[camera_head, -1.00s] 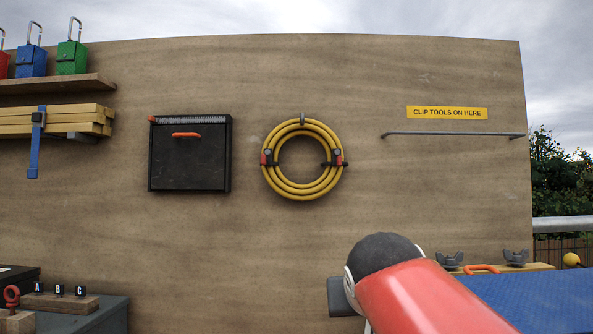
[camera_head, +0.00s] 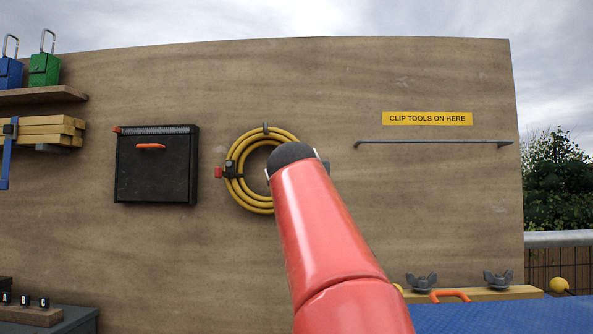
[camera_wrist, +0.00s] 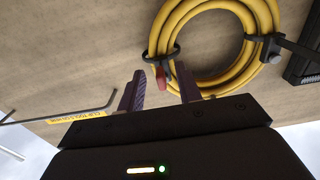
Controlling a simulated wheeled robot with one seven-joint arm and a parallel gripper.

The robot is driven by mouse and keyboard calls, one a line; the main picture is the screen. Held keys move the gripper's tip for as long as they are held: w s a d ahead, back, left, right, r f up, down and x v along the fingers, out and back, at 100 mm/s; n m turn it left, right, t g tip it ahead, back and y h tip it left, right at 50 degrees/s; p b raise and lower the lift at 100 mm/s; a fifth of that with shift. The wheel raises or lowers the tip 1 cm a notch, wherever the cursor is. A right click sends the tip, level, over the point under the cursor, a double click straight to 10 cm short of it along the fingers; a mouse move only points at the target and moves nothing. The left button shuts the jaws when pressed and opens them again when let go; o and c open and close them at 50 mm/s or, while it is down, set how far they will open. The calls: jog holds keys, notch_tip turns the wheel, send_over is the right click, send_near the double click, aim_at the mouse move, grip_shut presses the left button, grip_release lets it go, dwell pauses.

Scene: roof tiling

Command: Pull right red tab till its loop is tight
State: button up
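A yellow hose coil (camera_head: 247,200) hangs on the board, partly hidden by my arm in the head view. The right red tab (camera_wrist: 160,77) shows in the wrist view, at a black loop (camera_wrist: 153,60) around the hose; this loop looks wide and slack. My gripper (camera_wrist: 161,88) is open, its two purple-grey fingers apart on either side of that tab, with no clear contact. The other strap (camera_wrist: 268,48) sits snug on the hose. Its left red tab (camera_head: 218,173) sticks out left in the head view. My arm hides the right tab and gripper there.
A black case (camera_head: 156,175) hangs left of the coil. A grey rail (camera_head: 435,142) under a yellow sign (camera_head: 427,118) is to the right. A blue surface (camera_head: 490,312) and wing nuts (camera_head: 421,283) lie low right. Bare board surrounds the coil.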

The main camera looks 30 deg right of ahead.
jog(key=shift+x, duration=1.15)
grip_shut()
jog(key=shift+s+a, duration=0.1)
jog(key=shift+b+v, duration=0.8)
jog(key=shift+v, duration=1.25)
jog(key=shift+o, duration=2.4)
grip_release()
